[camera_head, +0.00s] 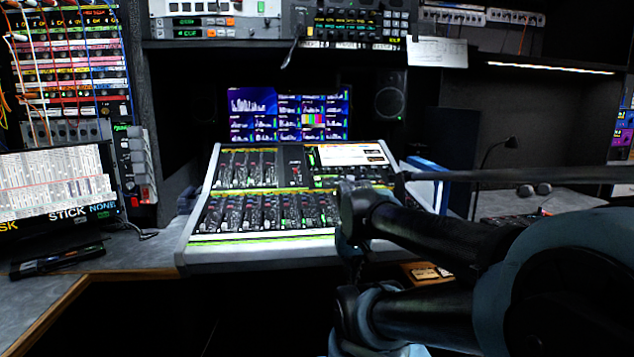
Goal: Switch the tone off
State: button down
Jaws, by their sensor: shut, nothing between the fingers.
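The mixing console (262,241) stands in the middle of the view, sloping up away from me, with rows of lit channel strips and a bright screen (350,154) at its upper right. I cannot make out which control is the tone switch, or its state. My arm (445,240) comes in from the right and crosses in front of the console's right part, hiding some of its lower right controls. I cannot make out my gripper or its fingers in this view.
A monitor wall (290,115) with meters and colour bars stands behind the console. A patch bay (75,60) with cables is at the left, above a tilted display (58,180). A speaker (390,96) is behind. The left desk (150,255) has bare room.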

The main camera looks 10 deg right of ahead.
jog(key=w+d+r+m+t+h, duration=0.1)
jog(key=w+d+r+h, duration=0.15)
jog(key=w+r, duration=0.7)
notch_tip(320, 180, up, 14)
jog(key=m+t+h, duration=0.1)
jog(key=t+h, duration=0.4)
jog(key=t, duration=0.1)
send_over(317, 178)
jog(key=s, duration=0.4)
jog(key=shift+s+a+y, duration=0.1)
jog(key=shift+a+y, duration=0.15)
jog(key=shift+a, duration=0.05)
jog(key=shift+w+f, duration=0.55)
jog(key=shift+f, duration=0.8)
jog(key=shift+w+f, duration=0.55)
jog(key=shift+f, duration=0.75)
jog(key=shift+w+f, duration=0.55)
jog(key=shift+f, duration=0.8)
